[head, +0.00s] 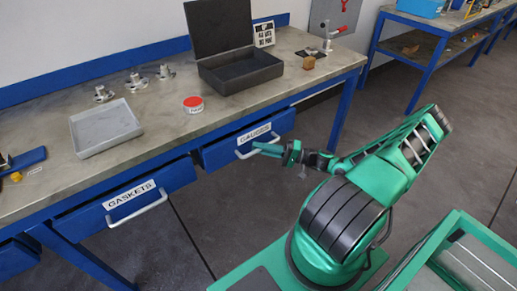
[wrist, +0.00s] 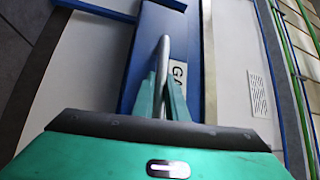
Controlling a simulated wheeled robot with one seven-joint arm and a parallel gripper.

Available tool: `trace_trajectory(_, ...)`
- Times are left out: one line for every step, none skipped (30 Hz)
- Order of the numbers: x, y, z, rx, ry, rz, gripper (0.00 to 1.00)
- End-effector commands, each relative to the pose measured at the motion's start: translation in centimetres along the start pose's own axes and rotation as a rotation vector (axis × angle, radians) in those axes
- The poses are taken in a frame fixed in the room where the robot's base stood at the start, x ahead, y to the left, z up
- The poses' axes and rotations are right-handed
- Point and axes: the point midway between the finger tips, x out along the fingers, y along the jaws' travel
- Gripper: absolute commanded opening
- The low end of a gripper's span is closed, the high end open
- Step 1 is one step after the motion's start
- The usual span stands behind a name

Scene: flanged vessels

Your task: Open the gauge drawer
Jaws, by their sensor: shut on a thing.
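The gauge drawer (head: 222,151) is a blue drawer with a white "GAUGES" label, under the workbench right of the gaskets drawer. Its front stands out a little from the bench edge in the head view. A pale bar handle (head: 243,154) runs across its front. My gripper (head: 256,148) is at this handle. In the wrist view, the green fingers (wrist: 163,100) are shut on the handle bar (wrist: 163,58), one on each side. The drawer front (wrist: 150,35) and part of the label lie behind them. The drawer's inside is hidden.
The gaskets drawer (head: 75,220) with its handle is to the left. On the bench (head: 165,120) stand a grey tray (head: 105,128), a red-topped tin (head: 193,104), small flanged parts and an open dark case (head: 240,72). A green-framed cart (head: 450,255) is at lower right. Floor in front of the drawer is clear.

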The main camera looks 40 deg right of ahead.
Motion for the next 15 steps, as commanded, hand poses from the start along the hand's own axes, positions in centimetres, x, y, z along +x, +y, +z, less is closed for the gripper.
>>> trace_trajectory(-0.4, 0.1, 0.3, 0.004, 0.001, 0.005, 0.0)
trace_trajectory(-0.6, 0.1, 0.5, 0.005, 0.001, 0.005, 0.0)
trace_trajectory(-0.9, 0.0, 0.9, 0.006, 0.001, 0.006, 0.0)
trace_trajectory(-1.2, -0.1, 1.1, 0.007, 0.001, 0.006, 0.0)
trace_trajectory(-1.5, -0.2, 1.4, 0.006, 0.001, 0.006, 0.0)
trace_trajectory(-2.0, -0.3, 1.9, 0.006, 0.001, 0.006, 0.0)
trace_trajectory(-2.4, -0.4, 2.4, 0.007, 0.001, 0.006, 0.0)
trace_trajectory(-2.9, -0.6, 2.8, 0.007, 0.001, 0.007, 0.0)
trace_trajectory(-3.6, -0.7, 3.4, 0.007, 0.002, 0.008, 0.0)
trace_trajectory(-4.0, -0.9, 4.0, 0.007, 0.002, 0.007, 0.0)
trace_trajectory(-4.6, -1.0, 4.5, 0.008, 0.001, 0.007, 0.0)
trace_trajectory(-5.4, -1.2, 5.2, 0.008, 0.002, 0.008, 0.0)
trace_trajectory(-5.9, -1.4, 5.8, 0.008, 0.002, 0.008, 0.0)
trace_trajectory(-6.5, -1.6, 6.4, 0.009, 0.001, 0.008, 0.0)
trace_trajectory(-7.3, -1.8, 7.2, 0.007, 0.002, 0.008, 0.0)
